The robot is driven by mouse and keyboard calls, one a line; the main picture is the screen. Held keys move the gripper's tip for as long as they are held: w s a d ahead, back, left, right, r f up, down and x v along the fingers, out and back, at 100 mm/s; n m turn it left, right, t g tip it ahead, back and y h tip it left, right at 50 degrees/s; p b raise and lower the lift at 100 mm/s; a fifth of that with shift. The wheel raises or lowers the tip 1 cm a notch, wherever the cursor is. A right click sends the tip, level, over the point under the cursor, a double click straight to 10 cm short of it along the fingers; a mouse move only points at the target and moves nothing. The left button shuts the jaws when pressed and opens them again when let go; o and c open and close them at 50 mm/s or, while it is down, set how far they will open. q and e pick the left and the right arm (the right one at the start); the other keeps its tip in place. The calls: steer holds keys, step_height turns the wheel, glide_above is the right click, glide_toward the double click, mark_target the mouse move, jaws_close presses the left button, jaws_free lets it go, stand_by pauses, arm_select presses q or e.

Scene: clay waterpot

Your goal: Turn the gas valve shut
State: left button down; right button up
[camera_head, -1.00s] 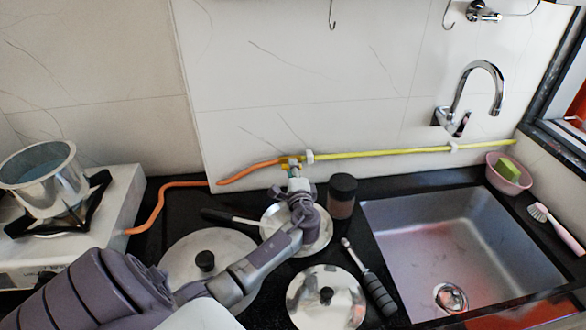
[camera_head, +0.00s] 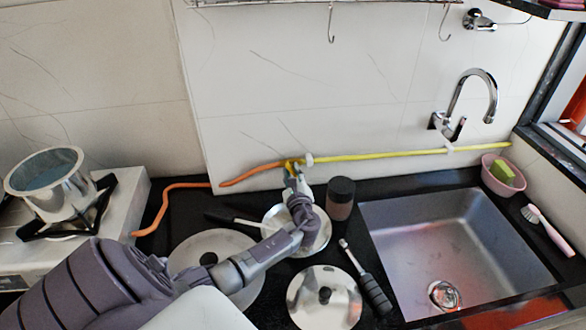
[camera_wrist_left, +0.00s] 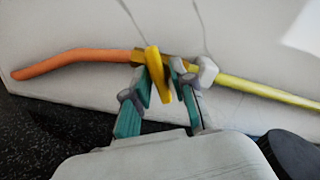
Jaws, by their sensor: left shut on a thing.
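The gas valve joins the orange hose (camera_head: 247,174) to the yellow pipe (camera_head: 400,153) low on the wall. Its yellow handle (camera_wrist_left: 157,75) shows in the left wrist view, standing out across the line of the pipe between my fingers. My left gripper (camera_head: 291,172) is at the valve, its fingers on either side of the handle. In the left wrist view my left gripper (camera_wrist_left: 158,88) is shut on that handle. Part of the brass valve body (camera_wrist_left: 180,63) is hidden behind the handle and fingers. My right gripper is not in view.
A stove (camera_head: 120,224) with a steel pot (camera_head: 62,190) stands at the left. Below my arm lie pan lids (camera_head: 325,297) and a pan. A dark jar (camera_head: 341,198) stands just right of my gripper. The sink (camera_head: 450,240) is at the right.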

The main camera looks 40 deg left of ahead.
arm_select(q)
steer(key=m+p, duration=0.1)
steer(key=m, duration=0.2)
steer(key=shift+p, duration=0.35)
steer(key=shift+f+m+p, duration=0.1)
steer(key=shift+m+p, duration=0.45)
steer(key=shift+m, duration=0.95)
steer(key=c, duration=1.2)
jaws_free()
